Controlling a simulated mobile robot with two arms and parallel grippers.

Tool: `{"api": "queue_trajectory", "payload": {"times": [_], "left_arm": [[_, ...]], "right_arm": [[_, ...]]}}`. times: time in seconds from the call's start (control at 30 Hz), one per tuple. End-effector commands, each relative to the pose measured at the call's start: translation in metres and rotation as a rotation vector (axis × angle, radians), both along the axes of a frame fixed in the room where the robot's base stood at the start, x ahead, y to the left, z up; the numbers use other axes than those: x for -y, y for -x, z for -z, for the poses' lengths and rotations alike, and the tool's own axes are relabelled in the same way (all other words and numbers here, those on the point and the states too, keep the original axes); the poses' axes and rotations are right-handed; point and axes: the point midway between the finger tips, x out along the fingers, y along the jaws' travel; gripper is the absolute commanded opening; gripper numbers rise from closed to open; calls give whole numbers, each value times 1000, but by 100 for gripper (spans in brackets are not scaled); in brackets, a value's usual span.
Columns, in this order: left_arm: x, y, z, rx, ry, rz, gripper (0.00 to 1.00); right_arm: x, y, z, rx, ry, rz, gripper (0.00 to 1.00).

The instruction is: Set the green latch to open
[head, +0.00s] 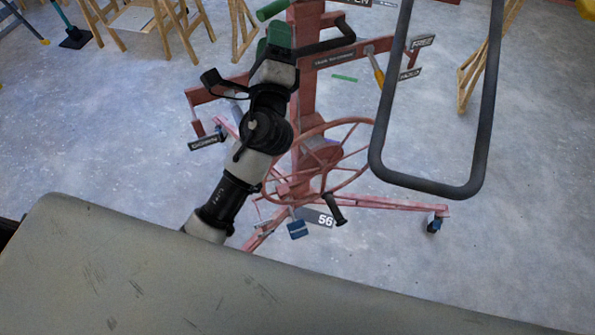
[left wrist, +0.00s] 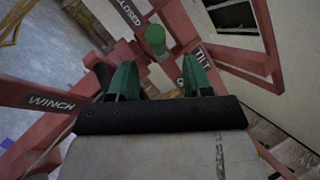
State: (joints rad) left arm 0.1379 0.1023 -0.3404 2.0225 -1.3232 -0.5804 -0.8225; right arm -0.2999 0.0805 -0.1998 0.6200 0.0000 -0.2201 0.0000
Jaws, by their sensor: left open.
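The green latch (head: 271,10) shows as a green cylindrical grip at the top of the head view, left of the red post. In the left wrist view the latch (left wrist: 155,40) stands end-on beside the CLOSED label (left wrist: 128,12). A sign ending in "EN" (head: 358,2) is cut off at the top, right of the post. My left gripper (head: 278,36) is just below the latch in the head view. Its green fingers (left wrist: 160,78) are spread, with the latch beyond the gap and nothing between them. My right gripper is not in view.
The red lift (head: 305,95) has a large wheel (head: 345,183) with a black handle and legs on casters. A yellow lever (head: 378,68) sits by FREE and HOLD signs. WINCH (left wrist: 50,103) and TILT (left wrist: 202,57) labels flank the gripper.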

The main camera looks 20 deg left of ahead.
Motion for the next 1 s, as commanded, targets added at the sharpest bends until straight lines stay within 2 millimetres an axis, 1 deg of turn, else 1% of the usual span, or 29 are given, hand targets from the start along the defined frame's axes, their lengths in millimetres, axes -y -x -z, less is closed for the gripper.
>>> {"api": "queue_trajectory", "payload": {"times": [0.03,0.2,0.23,0.3,0.5,1.0], "left_arm": [[2,10,9,-2,2,1,50],[9,41,23,-2,3,0,50],[10,39,34,-3,18,24,50],[15,39,48,-5,54,76,50],[26,44,84,-6,156,215,50],[53,65,166,2,431,547,50]], "right_arm": [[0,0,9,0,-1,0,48],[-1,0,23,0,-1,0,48],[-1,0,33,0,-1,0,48],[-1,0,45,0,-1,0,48],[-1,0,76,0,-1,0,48],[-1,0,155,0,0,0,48]]}}
